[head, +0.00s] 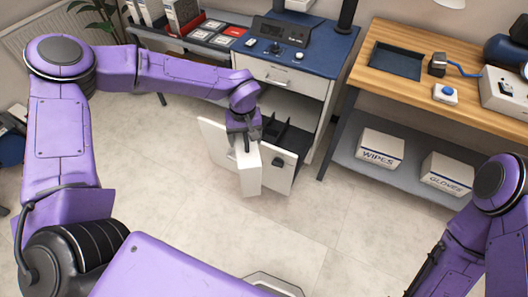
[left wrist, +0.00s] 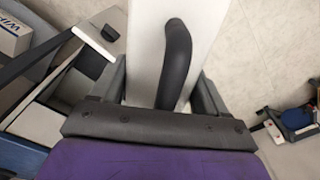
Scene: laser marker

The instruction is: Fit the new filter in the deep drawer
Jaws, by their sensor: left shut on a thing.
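The new filter is a white block (head: 248,178) with a curved black handle (left wrist: 176,65). My left gripper (head: 244,138) is shut on the handle, and the filter hangs below it, apart from the floor. The deep drawer (head: 284,176) stands pulled out of the blue-topped cabinet, with dark parts inside. In the head view the filter overlaps the drawer's white front; I cannot tell whether they touch. In the left wrist view the open drawer (left wrist: 42,125) lies left of the filter. My right gripper (head: 427,277) is low at the right, its fingers unclear.
A shut upper drawer (head: 284,80) sits above the open one. A wooden bench (head: 430,98) stands to the right, with WIPES (head: 380,149) and GLOVES (head: 446,173) boxes on its lower shelf. The floor in front of the drawer is clear.

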